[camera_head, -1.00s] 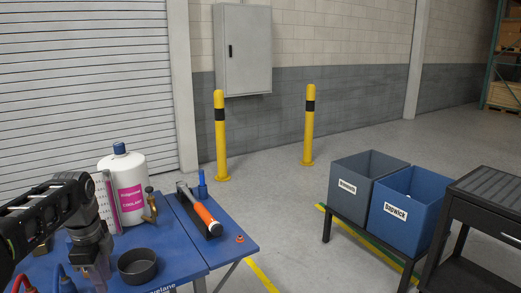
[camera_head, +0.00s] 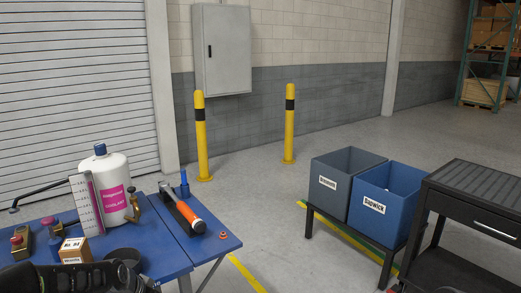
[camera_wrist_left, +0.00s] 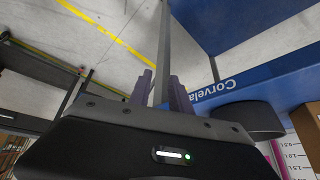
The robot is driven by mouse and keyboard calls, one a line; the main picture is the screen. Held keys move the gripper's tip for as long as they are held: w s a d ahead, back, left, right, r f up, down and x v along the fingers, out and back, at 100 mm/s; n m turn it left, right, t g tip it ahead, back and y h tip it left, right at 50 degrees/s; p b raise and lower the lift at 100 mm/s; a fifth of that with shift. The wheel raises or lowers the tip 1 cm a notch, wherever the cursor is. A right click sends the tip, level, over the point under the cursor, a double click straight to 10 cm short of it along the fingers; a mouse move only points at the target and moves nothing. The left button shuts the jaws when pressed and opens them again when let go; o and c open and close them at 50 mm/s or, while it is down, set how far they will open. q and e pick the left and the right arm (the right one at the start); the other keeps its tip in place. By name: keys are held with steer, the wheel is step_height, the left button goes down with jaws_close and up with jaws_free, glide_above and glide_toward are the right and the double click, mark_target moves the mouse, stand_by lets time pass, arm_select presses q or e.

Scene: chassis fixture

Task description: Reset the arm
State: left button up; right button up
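My left arm shows in the head view only as a dark link at the bottom left edge, low in front of the blue table (camera_head: 165,255); its fingertips are out of that view. In the left wrist view my left gripper (camera_wrist_left: 161,92) has two purple fingers apart with nothing between them. Behind the gap are a grey table leg and floor. The table edge with white lettering (camera_wrist_left: 230,86) and a dark round bowl (camera_wrist_left: 248,118) are beside it. The bowl also shows in the head view (camera_head: 124,255), partly hidden. My right gripper is not in view.
Grey (camera_head: 333,190) and blue (camera_head: 376,210) bins stand right, beside a black cart (camera_head: 470,195).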

arm_select(q)
steer(key=s+d+f+n+h, duration=0.1)
steer(key=s+d+f+n, duration=0.4)
steer(key=d+f, duration=0.55)
steer(key=s+d+f+g, duration=0.1)
steer(key=s+d+f, duration=0.3)
steer(key=s, duration=0.5)
steer(key=s+d+f+g+h, duration=0.1)
steer(key=s+d+f, duration=0.3)
steer(key=s, duration=0.5)
steer(key=s+d+f+n+g, duration=0.1)
steer(key=s+d+f+g, duration=0.2)
steer(key=s+f, duration=0.3)
steer(key=s+d, duration=0.1)
steer(key=s, duration=0.2)
steer(key=shift+s+f+h, duration=0.25)
steer(key=shift+f+h, duration=0.05)
steer(key=shift+f, duration=0.05)
